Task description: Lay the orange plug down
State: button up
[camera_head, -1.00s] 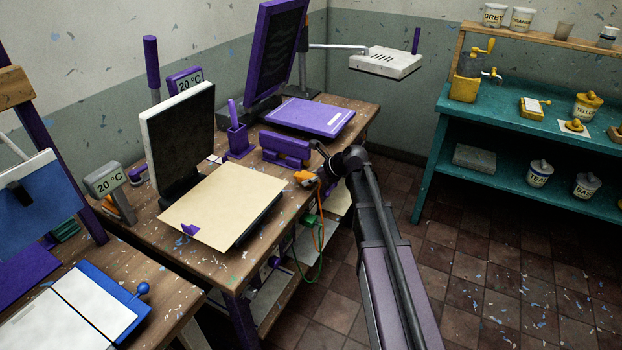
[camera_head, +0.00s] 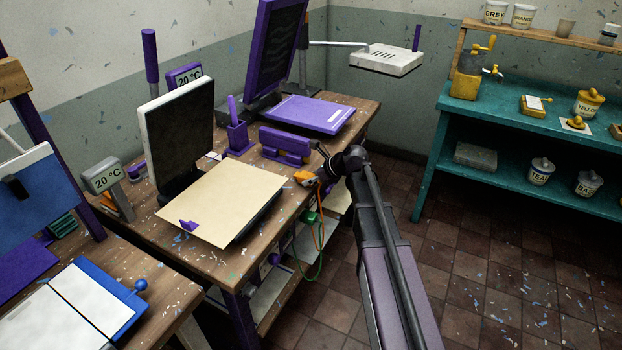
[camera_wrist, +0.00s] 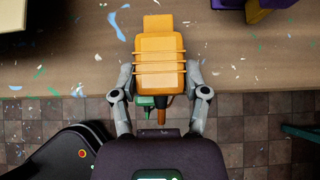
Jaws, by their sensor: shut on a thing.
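The orange plug (camera_wrist: 159,62) is between the two fingers of my gripper (camera_wrist: 160,74), which is shut on it. In the wrist view its blocky ribbed body lies over the front edge strip of the wooden bench, with its cord end toward me. In the head view the orange plug (camera_head: 304,177) shows at the bench's right edge, beside the end of my arm; an orange cord hangs below it. I cannot tell whether it touches the bench top (camera_head: 215,267). A green plug (camera_head: 310,217) with a green cord hangs below the edge; part of it shows under the orange plug.
A purple block (camera_head: 285,146) and a purple flat panel (camera_head: 310,114) stand behind. Bare bench shows around the plug. A teal shelf (camera_head: 490,125) stands to the right across open floor.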

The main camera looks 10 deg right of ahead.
aim_at(311, 176)
jog(key=shift+f, duration=0.35)
jog(key=o, duration=1.4)
jog(key=shift+c, duration=0.2)
jog(key=shift+r, duration=0.25)
notch_tip(311, 176, up, 6)
jog(key=p, duration=0.6)
jog(key=s+d+f+b, duration=0.1)
jog(key=d+f+b, duration=0.1)
jog(key=d, duration=0.8)
notch_tip(311, 176, down, 18)
jog(key=b, duration=1.7)
jog(key=shift+a+r+b, duration=0.15)
jog(key=shift+a+b, duration=0.15)
jog(key=shift+b, duration=0.05)
